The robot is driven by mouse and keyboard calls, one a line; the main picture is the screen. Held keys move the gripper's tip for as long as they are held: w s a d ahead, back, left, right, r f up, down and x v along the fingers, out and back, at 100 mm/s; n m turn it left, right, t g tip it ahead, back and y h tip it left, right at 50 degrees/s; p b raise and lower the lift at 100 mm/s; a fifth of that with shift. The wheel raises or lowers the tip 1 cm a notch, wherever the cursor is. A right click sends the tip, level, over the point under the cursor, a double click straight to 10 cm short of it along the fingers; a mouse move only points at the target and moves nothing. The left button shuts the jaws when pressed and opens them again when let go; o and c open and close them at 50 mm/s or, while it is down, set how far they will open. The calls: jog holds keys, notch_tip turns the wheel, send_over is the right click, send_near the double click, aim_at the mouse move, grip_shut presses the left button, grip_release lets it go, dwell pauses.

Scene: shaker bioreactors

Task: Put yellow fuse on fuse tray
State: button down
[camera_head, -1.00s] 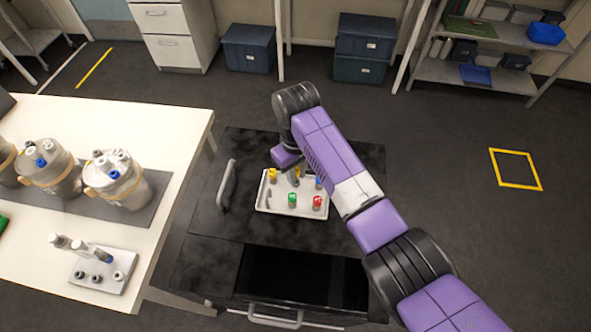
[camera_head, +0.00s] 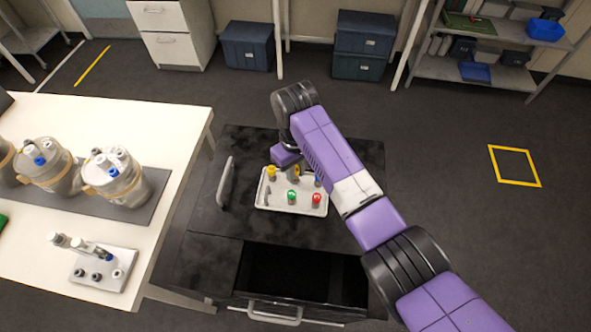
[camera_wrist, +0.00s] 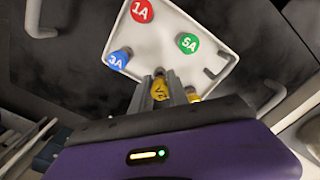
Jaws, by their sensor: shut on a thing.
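The white fuse tray (camera_head: 262,206) rests on the dark cart top in the head view, and it fills the upper middle of the wrist view (camera_wrist: 205,80). My gripper (camera_wrist: 160,86) is shut on a yellow fuse (camera_wrist: 159,90) at the tray's near side in the wrist view. In the head view this fuse is mostly hidden by my gripper (camera_head: 294,172). A second yellow fuse (camera_head: 271,172) stands at the tray's back left corner. It is partly hidden beside my finger in the wrist view (camera_wrist: 193,96). I cannot tell whether the held fuse touches the tray.
On the tray stand a green fuse (camera_head: 292,196) marked 5A, a red fuse (camera_head: 316,199) marked 1A and a blue fuse (camera_wrist: 119,59) marked 3A. A cart handle (camera_head: 225,182) rises left of the tray. A white table (camera_head: 135,115) with metal vessels (camera_head: 115,178) is at left.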

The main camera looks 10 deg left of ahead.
jog(key=shift+f+b, duration=0.4)
jog(key=shift+f, duration=0.45)
dwell(0.9)
jog(key=c, duration=1.2)
grip_release()
jog(key=shift+r, duration=0.1)
jog(key=shift+r+b, duration=0.55)
jog(key=shift+r, duration=3.3)
